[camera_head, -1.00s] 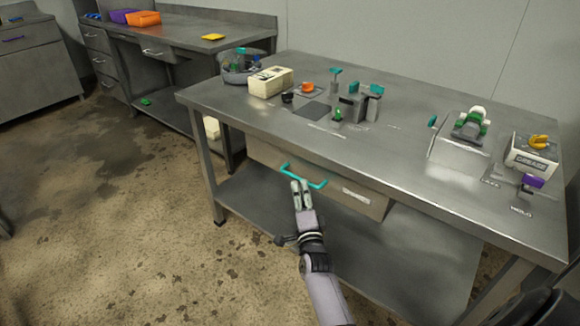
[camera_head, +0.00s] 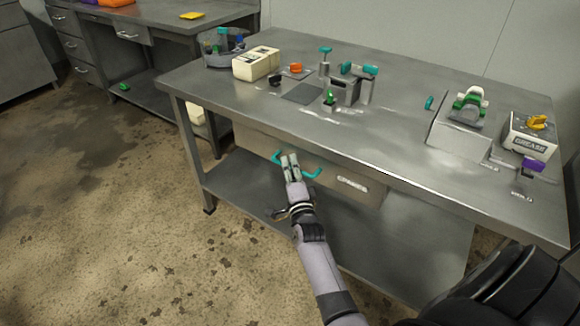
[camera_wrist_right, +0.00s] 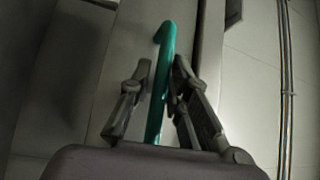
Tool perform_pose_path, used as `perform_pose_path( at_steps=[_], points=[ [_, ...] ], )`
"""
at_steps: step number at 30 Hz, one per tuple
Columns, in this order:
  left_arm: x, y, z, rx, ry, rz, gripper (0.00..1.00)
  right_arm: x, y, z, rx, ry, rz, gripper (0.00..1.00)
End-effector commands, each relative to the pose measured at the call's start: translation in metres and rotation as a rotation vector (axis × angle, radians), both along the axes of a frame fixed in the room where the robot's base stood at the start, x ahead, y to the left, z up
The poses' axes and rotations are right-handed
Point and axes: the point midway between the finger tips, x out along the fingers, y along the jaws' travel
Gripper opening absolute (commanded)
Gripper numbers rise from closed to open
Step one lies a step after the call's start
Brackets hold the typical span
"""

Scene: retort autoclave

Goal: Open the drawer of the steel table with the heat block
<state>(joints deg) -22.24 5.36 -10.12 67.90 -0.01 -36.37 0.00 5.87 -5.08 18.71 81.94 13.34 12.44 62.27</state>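The steel table (camera_head: 400,150) has a grey drawer (camera_head: 252,137) under its top, which looks closed. The drawer has a teal bar handle (camera_head: 312,174) and a white label to its right. My right gripper (camera_head: 289,157) is at the handle, left of its middle. In the right wrist view the teal handle (camera_wrist_right: 158,95) runs between the two fingers of my right gripper (camera_wrist_right: 163,68). A small gap shows on the left finger's side; the right finger is very close to the bar, and contact is unclear. My left gripper is not in view. I cannot tell which item is the heat block.
On the tabletop are a cream box (camera_head: 256,65), a round caddy (camera_head: 222,48), a fixture with teal handles (camera_head: 345,90), and a white GREASE box (camera_head: 528,137). A lower shelf (camera_head: 375,235) lies beneath the drawer. Open floor (camera_head: 110,220) is at left.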

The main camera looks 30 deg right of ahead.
Motion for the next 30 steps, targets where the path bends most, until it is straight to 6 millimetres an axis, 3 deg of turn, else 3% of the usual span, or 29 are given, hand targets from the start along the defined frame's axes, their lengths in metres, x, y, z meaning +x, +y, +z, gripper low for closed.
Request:
perform_pose_path(
  at_steps=[7, 30],
  points=[
    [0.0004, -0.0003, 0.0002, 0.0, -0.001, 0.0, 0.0, 0.0001, 0.0001, -0.0002, 0.0, 0.0, 0.0, 0.0],
    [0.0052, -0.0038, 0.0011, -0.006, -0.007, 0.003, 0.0, 0.0007, -0.0017, -0.0013, -0.001, 0.003, 0.0, 0.0]
  ],
)
